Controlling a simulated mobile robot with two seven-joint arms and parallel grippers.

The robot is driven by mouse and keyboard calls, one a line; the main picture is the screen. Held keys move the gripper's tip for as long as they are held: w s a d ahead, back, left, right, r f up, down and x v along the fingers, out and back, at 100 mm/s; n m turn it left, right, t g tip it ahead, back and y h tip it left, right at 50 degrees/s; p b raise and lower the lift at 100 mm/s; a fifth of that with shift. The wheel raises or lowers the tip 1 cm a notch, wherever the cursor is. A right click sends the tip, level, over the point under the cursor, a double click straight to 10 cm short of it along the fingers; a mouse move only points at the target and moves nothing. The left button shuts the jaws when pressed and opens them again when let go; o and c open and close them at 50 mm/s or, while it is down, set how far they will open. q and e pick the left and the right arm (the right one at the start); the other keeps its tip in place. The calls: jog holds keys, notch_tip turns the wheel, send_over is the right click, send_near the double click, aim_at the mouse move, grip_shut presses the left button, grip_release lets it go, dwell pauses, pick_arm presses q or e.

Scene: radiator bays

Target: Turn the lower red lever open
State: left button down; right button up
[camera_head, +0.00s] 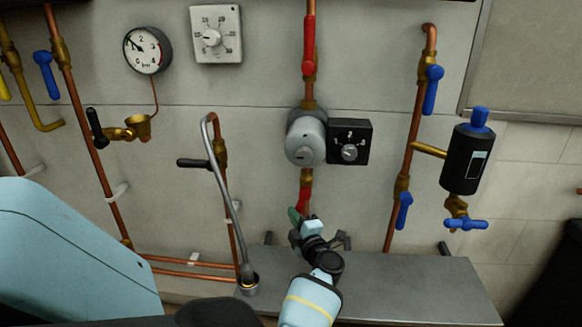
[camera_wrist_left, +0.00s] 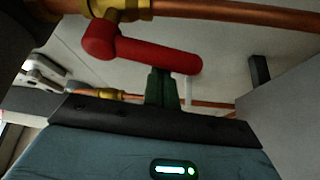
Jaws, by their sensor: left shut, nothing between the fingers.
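The lower red lever (camera_head: 302,199) sits on a brass valve in the copper pipe under the grey pump. In the left wrist view the lever (camera_wrist_left: 145,56) runs roughly along the pipe, slightly angled to it. My left gripper (camera_head: 296,216) is just below the lever in the head view. In the left wrist view its dark green fingers (camera_wrist_left: 162,86) are together with nothing between them. Their tips are at the lever's free-end half; I cannot tell whether they touch it. My right gripper is not in view.
An upper red lever (camera_head: 309,45) points along the same pipe above the pump (camera_head: 306,139). A black control box (camera_head: 349,142) is beside the pump. Blue-handled valves stand on the right pipe (camera_head: 412,140). A grey bench (camera_head: 400,288) lies below. A hose (camera_head: 222,190) hangs left of my gripper.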

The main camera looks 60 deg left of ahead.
pick_arm(q)
jog(key=n, duration=0.1)
jog(key=w+d+n+h, duration=0.1)
jog(key=shift+w+f+n+g+p, duration=0.15)
jog(key=shift+f+n+g+p, duration=0.05)
jog(key=shift+n+g+p, duration=0.1)
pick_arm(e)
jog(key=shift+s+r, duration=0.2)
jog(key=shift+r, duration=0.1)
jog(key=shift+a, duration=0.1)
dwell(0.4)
